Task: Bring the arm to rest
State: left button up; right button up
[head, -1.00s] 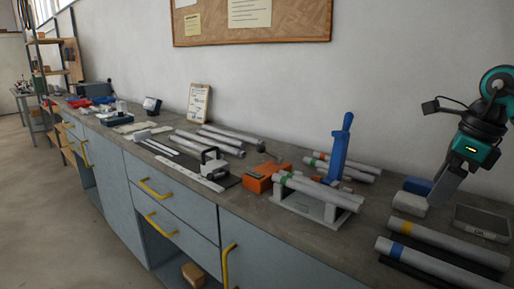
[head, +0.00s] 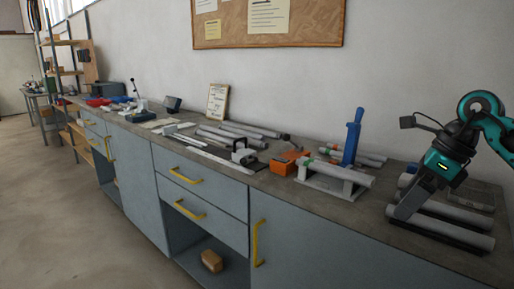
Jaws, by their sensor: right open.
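My right arm comes in from the right edge of the head view, with a grey and teal wrist. My right gripper (head: 403,208) points down and to the left, open. It overlaps the left ends of two grey tubes (head: 455,233) lying at the right end of the bench; I cannot tell whether it touches them or hangs above. No object shows between its fingers. My left gripper is out of view.
A grey workbench (head: 330,212) runs along the wall. Left of the gripper stand a jig holding a tube (head: 335,176), a blue upright tool (head: 352,140) and an orange block (head: 286,163). More grey tubes (head: 240,134) lie further left. Open floor is at left.

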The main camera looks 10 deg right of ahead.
jog(key=a+f+m+t+y+p, duration=0.1)
jog(key=a+f+m+t+y, duration=0.2)
jog(key=a+m+y, duration=0.65)
jog(key=a+f+m+t+y+p, duration=0.1)
jog(key=a+f+m+t+y, duration=0.25)
jog(key=a, duration=1.05)
jog(key=s+d+f+m+t+h+p, duration=0.15)
jog(key=f+m+t+h, duration=0.35)
jog(key=m, duration=0.5)
jog(key=s+d+f+m+t+h, duration=0.25)
jog(key=f+m+h, duration=0.35)
jog(key=f+m, duration=0.3)
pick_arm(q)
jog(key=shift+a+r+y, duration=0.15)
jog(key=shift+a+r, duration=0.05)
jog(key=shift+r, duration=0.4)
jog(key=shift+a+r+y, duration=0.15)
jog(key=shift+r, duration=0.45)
pick_arm(e)
jog(key=s+f+m+g+h, duration=0.4)
jog(key=s+f+m+g, duration=0.1)
jog(key=s+f+m, duration=0.4)
notch_tip(320, 180, down, 3)
jog(key=shift+s+d+r+m+g, duration=0.15)
jog(key=shift+s+m+g, duration=0.25)
jog(key=shift+s, duration=0.65)
jog(key=shift+c, duration=0.4)
